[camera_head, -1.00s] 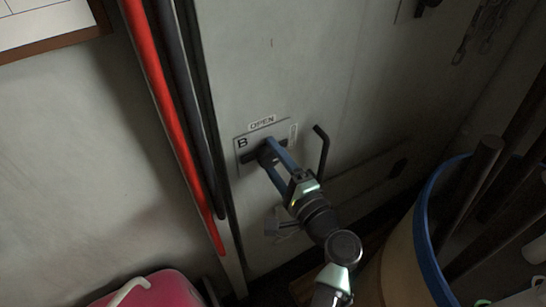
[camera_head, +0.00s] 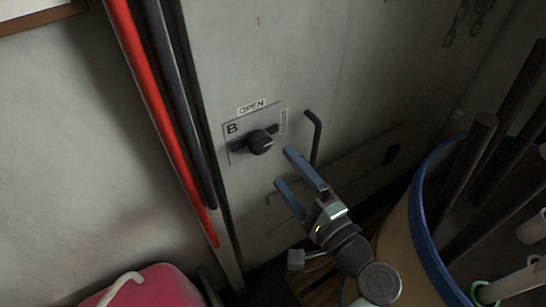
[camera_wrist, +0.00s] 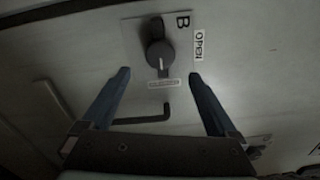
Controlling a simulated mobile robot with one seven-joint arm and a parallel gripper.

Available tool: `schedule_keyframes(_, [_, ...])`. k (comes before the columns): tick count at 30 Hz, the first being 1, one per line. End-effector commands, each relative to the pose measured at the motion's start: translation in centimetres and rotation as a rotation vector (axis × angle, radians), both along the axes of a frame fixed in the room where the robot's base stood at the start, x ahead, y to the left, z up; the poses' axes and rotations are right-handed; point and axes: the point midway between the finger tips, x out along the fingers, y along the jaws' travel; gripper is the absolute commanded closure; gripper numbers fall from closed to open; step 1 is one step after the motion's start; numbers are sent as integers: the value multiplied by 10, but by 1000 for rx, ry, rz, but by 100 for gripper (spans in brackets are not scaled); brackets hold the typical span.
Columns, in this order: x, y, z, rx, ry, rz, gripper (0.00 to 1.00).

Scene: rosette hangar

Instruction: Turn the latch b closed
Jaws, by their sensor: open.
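Latch B is a dark round knob (camera_head: 260,143) with a bar, on a pale plate (camera_head: 236,157) marked B on the wall. An OPEN label (camera_head: 251,107) is above it and a second small label (camera_head: 283,121) is at its right. In the wrist view the knob (camera_wrist: 158,54) has a white pointer line aimed at the second label (camera_wrist: 164,84), whose text is too blurred to read; OPEN (camera_wrist: 198,46) is to the side. My gripper (camera_head: 283,168) has two blue fingers, open and empty, just right of and below the knob, apart from it.
A bent dark handle (camera_head: 316,138) sticks out of the wall close to my fingers. A red pole (camera_head: 165,130) runs down at left. A blue-rimmed barrel (camera_head: 416,208) holding dark rods stands at right. A pink object (camera_head: 155,290) is at lower left.

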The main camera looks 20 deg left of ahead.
Motion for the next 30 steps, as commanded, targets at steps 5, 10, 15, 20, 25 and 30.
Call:
schedule_keyframes(5, [-18,-24,-1,1,0,-2,6])
schedule_keyframes(10, [-25,-32,0,1,-1,0,6])
schedule_keyframes(15, [-26,-33,0,1,1,0,6])
schedule_keyframes(20, [-26,-33,0,1,1,1,6])
schedule_keyframes(25, [-26,-32,0,1,1,1,6])
schedule_keyframes(30, [-17,-31,10,-60,-44,-18,6])
